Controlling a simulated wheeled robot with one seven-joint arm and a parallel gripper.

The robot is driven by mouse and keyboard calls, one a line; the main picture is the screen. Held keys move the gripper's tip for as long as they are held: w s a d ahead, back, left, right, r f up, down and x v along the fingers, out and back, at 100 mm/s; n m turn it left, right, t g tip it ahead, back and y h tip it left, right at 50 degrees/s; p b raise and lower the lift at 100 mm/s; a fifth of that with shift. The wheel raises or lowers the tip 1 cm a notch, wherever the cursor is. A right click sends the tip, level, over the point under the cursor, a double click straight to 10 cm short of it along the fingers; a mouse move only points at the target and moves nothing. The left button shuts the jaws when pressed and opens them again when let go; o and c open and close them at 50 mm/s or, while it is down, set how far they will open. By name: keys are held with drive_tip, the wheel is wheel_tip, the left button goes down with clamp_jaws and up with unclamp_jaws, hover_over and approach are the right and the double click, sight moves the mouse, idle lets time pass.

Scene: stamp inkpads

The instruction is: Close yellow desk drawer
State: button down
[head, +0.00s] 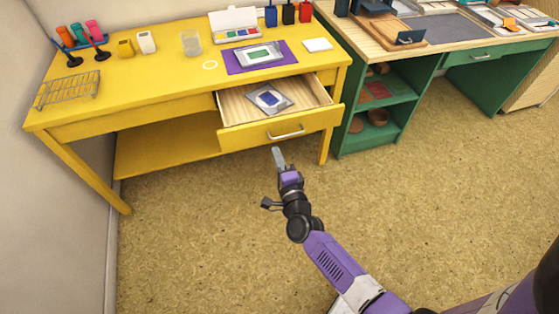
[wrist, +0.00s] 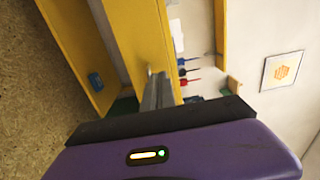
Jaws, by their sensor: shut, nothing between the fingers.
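The yellow desk (head: 150,90) stands along the wall in the head view. Its yellow drawer (head: 255,135) is pulled out at the desk's right front, with a silver bar handle (head: 287,134). An inkpad (head: 269,98) with a blue pad lies inside the drawer.
On the desktop are a purple mat (head: 282,60) with an inkpad, a paint box (head: 235,24), several ink bottles and a wire rack (head: 68,89). A green desk (head: 375,130) with open shelves stands to the right. The floor (head: 200,230) in front is clear.

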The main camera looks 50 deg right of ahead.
sight(266, 127)
drive_tip(key=b+x, duration=0.1)
drive_tip(key=x, duration=0.8)
drive_tip(key=shift+w+d, duration=0.1)
